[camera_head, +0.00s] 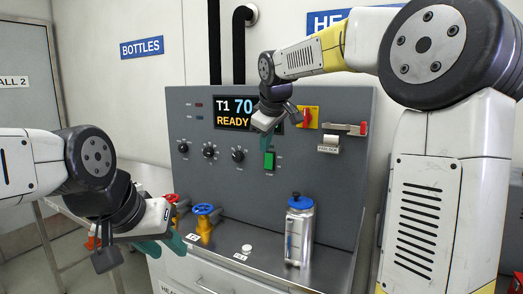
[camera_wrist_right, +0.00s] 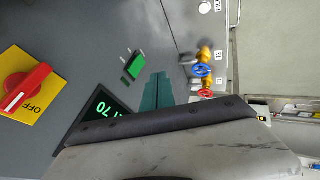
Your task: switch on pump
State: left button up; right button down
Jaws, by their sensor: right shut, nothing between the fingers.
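The grey control panel (camera_head: 340,190) has a green rocker switch (camera_head: 269,160) with a small label below it, too small to read. The switch also shows in the right wrist view (camera_wrist_right: 135,66).
A red rotary switch (camera_wrist_right: 25,88) on a yellow plate reads OFF. The display (camera_head: 234,112) reads T1 70 READY. Red (camera_head: 171,198) and blue (camera_head: 204,209) valve handles and a blue-lidded bottle (camera_head: 299,230) stand on the metal ledge. Black knobs (camera_head: 209,151) sit left of the green switch.

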aim_at(268, 161)
jog(key=shift+w+d+f, duration=0.1)
dwell(0.3)
jog(key=w+d+f, duration=0.1)
jog(key=w+f, duration=0.7)
jog(key=w, duration=0.1)
jog(key=shift+d+f, duration=0.2)
jog(key=shift+f, duration=0.15)
jog(key=shift+w, duration=0.1)
